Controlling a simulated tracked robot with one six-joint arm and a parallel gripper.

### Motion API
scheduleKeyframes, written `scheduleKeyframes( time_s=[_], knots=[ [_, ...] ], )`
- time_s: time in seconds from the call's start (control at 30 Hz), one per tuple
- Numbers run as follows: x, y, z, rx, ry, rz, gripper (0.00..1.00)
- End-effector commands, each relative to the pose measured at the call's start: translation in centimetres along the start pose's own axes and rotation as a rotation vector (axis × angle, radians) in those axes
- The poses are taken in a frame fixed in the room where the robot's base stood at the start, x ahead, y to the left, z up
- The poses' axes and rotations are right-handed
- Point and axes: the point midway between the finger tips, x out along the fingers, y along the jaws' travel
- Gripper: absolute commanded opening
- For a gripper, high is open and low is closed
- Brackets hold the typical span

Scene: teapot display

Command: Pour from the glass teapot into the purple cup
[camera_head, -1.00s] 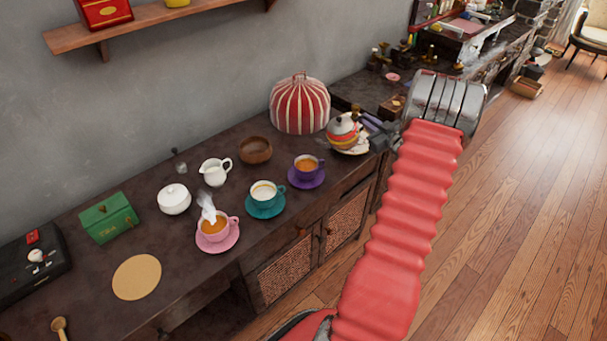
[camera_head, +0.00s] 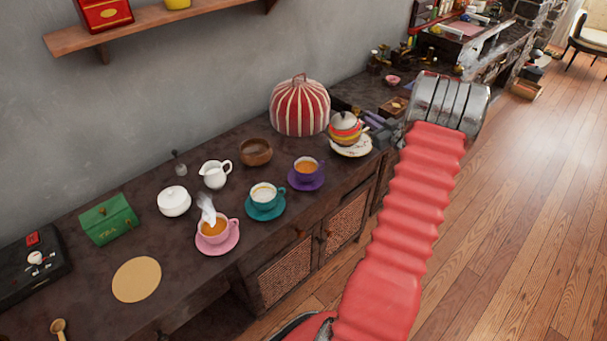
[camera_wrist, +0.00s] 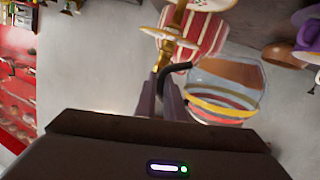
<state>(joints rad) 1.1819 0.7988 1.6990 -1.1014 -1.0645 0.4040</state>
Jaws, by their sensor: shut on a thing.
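The glass teapot (camera_head: 346,129) has colored bands and a pale lid. It appears roughly upright in the head view, above a white plate (camera_head: 353,150). My gripper (camera_head: 374,128) is at its right side. In the wrist view my gripper (camera_wrist: 170,88) is shut on the black handle, and the clear teapot body (camera_wrist: 228,88) holds amber-brown liquid. The purple cup (camera_head: 306,167) stands on a purple saucer (camera_head: 306,183) to the lower left of the teapot and contains orange-brown liquid. Purple ware (camera_wrist: 308,32) also shows at the wrist view's right edge.
A teal cup (camera_head: 264,193) and a steaming pink cup (camera_head: 216,230) stand left of the purple cup. A red striped cozy (camera_head: 300,107) is behind the teapot. A wooden bowl (camera_head: 255,151), white creamer (camera_head: 214,173) and sugar bowl (camera_head: 174,200) stand further left.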

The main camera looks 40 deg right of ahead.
Motion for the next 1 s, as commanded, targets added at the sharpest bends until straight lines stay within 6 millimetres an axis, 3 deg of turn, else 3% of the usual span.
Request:
scheduleKeyframes(
  time_s=[1.0],
  knots=[
    [0.2, 1.5, 0.8, 0.18, 0.007, -0.025, 0.0]
  ],
)
